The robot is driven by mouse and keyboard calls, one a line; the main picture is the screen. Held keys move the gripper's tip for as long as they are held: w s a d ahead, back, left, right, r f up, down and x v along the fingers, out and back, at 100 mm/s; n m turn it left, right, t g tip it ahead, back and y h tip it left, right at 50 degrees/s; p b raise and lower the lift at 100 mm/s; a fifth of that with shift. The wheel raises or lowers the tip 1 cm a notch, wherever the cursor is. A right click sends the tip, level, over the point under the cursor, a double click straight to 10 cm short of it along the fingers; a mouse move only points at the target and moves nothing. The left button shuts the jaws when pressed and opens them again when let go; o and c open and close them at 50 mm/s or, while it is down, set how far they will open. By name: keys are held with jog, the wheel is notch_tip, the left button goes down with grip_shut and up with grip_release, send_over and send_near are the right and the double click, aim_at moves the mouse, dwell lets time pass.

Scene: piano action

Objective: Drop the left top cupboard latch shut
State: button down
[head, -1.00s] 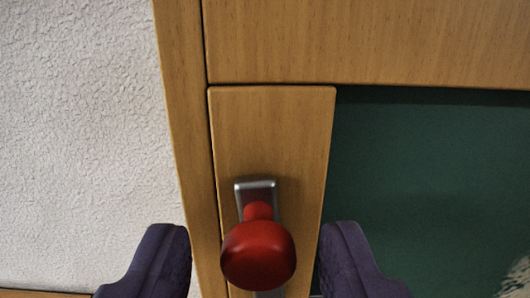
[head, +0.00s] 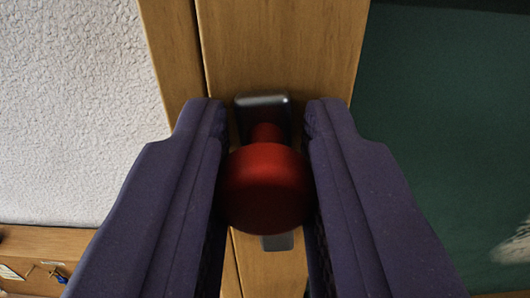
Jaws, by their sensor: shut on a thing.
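The latch is a red round knob (head: 265,188) on a grey metal plate (head: 263,103), fixed to the wooden upright strip (head: 285,45) of the cupboard. My gripper (head: 265,170) has purple fingers, one on each side of the red knob, and is shut on it. The knob stands out toward the camera and covers the middle of the plate. The plate's lower end shows just below the knob. The inner faces of the fingers are mostly hidden.
A dark green panel (head: 440,130) lies to the right of the wooden strip. A white rough wall (head: 75,110) is on the left. A wooden ledge or board (head: 45,245) with small items shows at the lower left.

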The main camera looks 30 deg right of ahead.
jog(key=shift+d, duration=0.1)
jog(key=s+d+f+m+b, duration=0.4)
jog(key=d+f+m+b, duration=0.2)
jog(key=m, duration=1.3)
jog(key=shift+d+f, duration=0.15)
jog(key=shift+f, duration=0.5)
jog(key=c, duration=1)
grip_release()
jog(key=shift+o, duration=0.2)
